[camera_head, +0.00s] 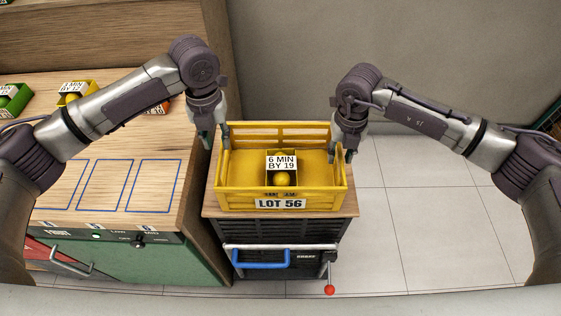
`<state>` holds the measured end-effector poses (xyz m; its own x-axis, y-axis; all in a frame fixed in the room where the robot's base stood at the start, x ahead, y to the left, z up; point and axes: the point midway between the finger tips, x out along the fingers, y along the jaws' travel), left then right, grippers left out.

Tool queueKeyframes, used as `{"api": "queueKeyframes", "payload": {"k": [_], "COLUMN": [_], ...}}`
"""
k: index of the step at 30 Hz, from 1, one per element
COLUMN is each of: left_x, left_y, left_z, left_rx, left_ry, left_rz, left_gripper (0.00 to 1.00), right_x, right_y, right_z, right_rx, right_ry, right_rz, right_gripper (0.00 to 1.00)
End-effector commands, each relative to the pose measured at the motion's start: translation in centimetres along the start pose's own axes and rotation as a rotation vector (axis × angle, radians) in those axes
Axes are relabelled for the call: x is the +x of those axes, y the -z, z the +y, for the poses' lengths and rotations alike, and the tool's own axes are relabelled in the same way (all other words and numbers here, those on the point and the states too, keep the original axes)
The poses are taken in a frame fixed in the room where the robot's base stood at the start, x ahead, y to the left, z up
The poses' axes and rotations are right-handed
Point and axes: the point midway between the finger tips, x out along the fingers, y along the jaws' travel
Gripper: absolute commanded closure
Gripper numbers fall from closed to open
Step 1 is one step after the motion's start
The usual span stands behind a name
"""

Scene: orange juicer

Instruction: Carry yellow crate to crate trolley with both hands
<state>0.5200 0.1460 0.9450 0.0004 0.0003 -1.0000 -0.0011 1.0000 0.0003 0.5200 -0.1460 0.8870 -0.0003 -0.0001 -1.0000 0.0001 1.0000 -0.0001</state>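The yellow crate (228,202) stands upright on the wooden top of the crate trolley (284,235). Its front label reads LOT 56. A small yellow box (270,166) labelled 6 MIN BY 19 sits inside it, with a round yellow fruit (282,180) at its front. My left gripper (214,136) is at the crate's left side, by the upper rim. My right gripper (341,147) is at the crate's right side, by the upper rim. The fingertips of both are partly hidden, so I cannot tell whether either grips the rim.
A wooden counter (110,205) with blue outlined rectangles is on the left. A green box (14,98) and a small yellow box (72,92) stand on it. The trolley has a blue handle (262,259) and a red-knobbed lever (329,289). Tiled floor (430,232) is clear on the right.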

Motion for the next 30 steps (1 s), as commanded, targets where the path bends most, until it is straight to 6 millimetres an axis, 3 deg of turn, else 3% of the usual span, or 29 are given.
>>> {"api": "queueKeyframes", "payload": {"k": [6, 14, 30], "left_x": [-4.1, -5.8, -5.8], "left_y": [-0.1, 0.0, 0.0], "left_z": [0.0, 0.0, 0.0], "left_rx": [0.001, 0.000, 0.000], "left_ry": [0.001, 0.000, 0.000], "left_rz": [-0.002, 0.001, 0.001], "left_gripper": [0.68, 0.68, 0.68], "right_x": [0.0, -0.6, -10.6], "right_y": [0.0, -0.1, -0.1], "right_z": [0.0, 0.0, 0.0], "right_rx": [0.000, 0.000, 0.001], "right_ry": [0.000, -0.001, -0.001], "right_rz": [0.000, -0.001, -0.003], "right_gripper": [0.68, 0.68, 0.68]}}
